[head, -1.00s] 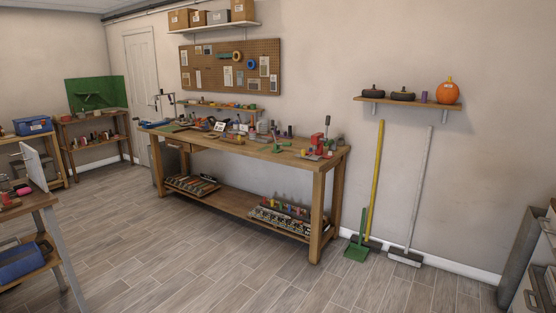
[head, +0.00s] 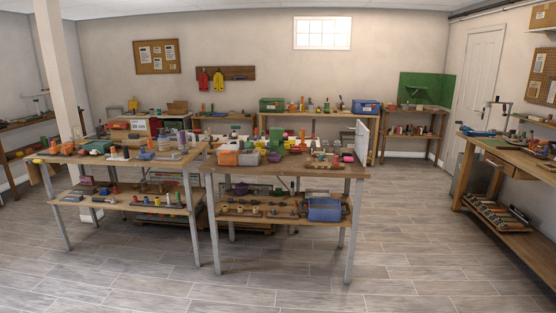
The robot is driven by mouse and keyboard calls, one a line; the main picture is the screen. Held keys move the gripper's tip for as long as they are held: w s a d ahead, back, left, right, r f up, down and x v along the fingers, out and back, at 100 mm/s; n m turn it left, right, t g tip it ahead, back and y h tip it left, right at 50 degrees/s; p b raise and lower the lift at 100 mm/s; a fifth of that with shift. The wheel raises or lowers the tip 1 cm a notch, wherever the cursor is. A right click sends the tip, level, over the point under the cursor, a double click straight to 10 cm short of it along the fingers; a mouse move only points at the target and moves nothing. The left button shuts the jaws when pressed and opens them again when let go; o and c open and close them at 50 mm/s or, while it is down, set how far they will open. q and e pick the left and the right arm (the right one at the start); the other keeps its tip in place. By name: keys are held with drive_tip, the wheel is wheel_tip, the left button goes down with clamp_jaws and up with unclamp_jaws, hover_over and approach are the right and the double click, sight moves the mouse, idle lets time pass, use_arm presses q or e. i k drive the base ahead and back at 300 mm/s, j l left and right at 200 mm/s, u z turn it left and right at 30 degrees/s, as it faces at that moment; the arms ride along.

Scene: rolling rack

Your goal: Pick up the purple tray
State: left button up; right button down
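I cannot make out a purple tray for certain. A small purple object (head: 242,188) sits on the lower shelf of the right-hand middle table. Another small purple object (head: 274,156) is on top of that table among other items. Both are too small to tell their shape. Neither of my grippers is in view.
Two cluttered tables with metal legs, the left one (head: 62,157) and the right one (head: 330,171), stand mid-room. A blue bin (head: 326,209) is on the right one's lower shelf. A workbench (head: 508,164) is at right. The floor (head: 400,260) in front is clear.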

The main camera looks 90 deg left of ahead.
sight(273, 156)
drive_tip(key=u, duration=2.85)
drive_tip(key=i+u, duration=0.1)
drive_tip(key=i, duration=1.05)
